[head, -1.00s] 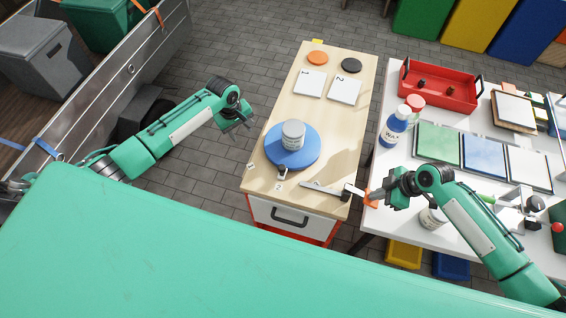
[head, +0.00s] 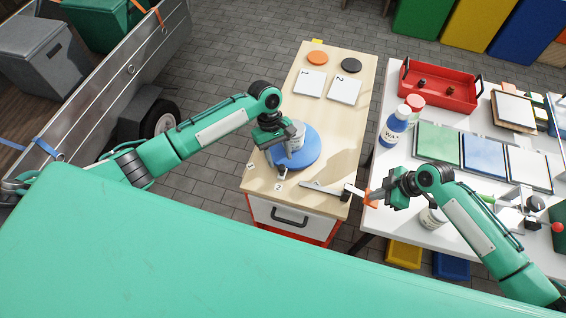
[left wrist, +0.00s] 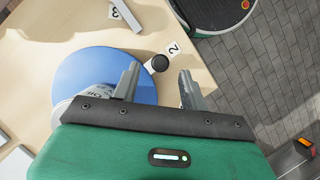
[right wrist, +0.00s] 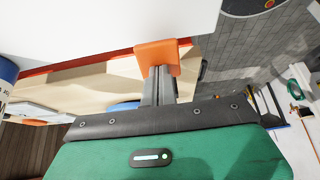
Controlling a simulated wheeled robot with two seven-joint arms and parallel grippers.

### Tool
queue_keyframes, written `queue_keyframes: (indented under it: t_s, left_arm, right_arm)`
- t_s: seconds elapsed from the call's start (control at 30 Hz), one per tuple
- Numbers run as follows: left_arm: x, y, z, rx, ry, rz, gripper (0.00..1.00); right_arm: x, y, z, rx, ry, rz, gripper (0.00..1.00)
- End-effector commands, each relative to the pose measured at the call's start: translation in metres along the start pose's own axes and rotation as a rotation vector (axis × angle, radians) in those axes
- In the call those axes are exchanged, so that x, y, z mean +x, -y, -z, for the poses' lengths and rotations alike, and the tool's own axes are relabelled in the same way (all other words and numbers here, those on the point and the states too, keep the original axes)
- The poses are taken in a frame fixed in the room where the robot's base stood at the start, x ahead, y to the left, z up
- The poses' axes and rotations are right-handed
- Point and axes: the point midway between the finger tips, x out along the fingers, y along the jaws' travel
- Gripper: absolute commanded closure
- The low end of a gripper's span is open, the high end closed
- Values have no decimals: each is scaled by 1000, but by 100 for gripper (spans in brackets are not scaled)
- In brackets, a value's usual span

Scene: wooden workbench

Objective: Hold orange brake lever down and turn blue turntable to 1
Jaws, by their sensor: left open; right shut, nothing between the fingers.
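The blue turntable (head: 310,154) lies on the wooden bench with a grey can (head: 299,136) on it. Its arm with a dark round knob (left wrist: 159,63) points at label 2 (left wrist: 173,47). My left gripper (left wrist: 157,82) is open above the turntable's near edge, with the knob between and beyond its fingertips in the left wrist view; contact cannot be told. The orange brake lever (right wrist: 158,55) is at the bench's right edge. My right gripper (right wrist: 158,84) is shut and empty, its fingertips at the orange end, seemingly against it. How far down the lever is cannot be told.
Label 3 (head: 317,184) is right of label 2; another small label (head: 250,165) is left, its number unclear. White tiles (head: 345,90) and orange and black discs lie at the bench's far end. A white table (head: 395,165) with bottles and a red tray stands right.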

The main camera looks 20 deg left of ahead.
Motion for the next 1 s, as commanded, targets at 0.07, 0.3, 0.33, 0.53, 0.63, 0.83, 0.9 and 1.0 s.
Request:
queue_keyframes:
  t_s: [0.07,0.3,0.33,0.53,0.63,0.83,0.9,1.0]
  left_arm:
    - [14,1,0,-2,1,3,56]
    - [34,0,1,-1,-1,0,56]
    - [35,0,1,0,-1,0,56]
    - [36,0,1,0,-1,0,56]
    - [36,0,1,0,-1,0,62]
    - [36,0,1,0,-1,0,100]
    - [36,0,1,0,-2,0,100]
    - [36,0,1,0,-2,0,100]
  right_arm:
    - [0,1,0,0,0,1,100]
    - [1,1,0,0,0,2,100]
    - [1,1,0,0,0,2,100]
    - [1,1,0,0,0,2,100]
    - [1,1,0,0,0,2,100]
    - [1,1,0,0,0,1,100]
    - [1,1,0,0,0,2,100]
    - [1,1,0,0,0,1,100]
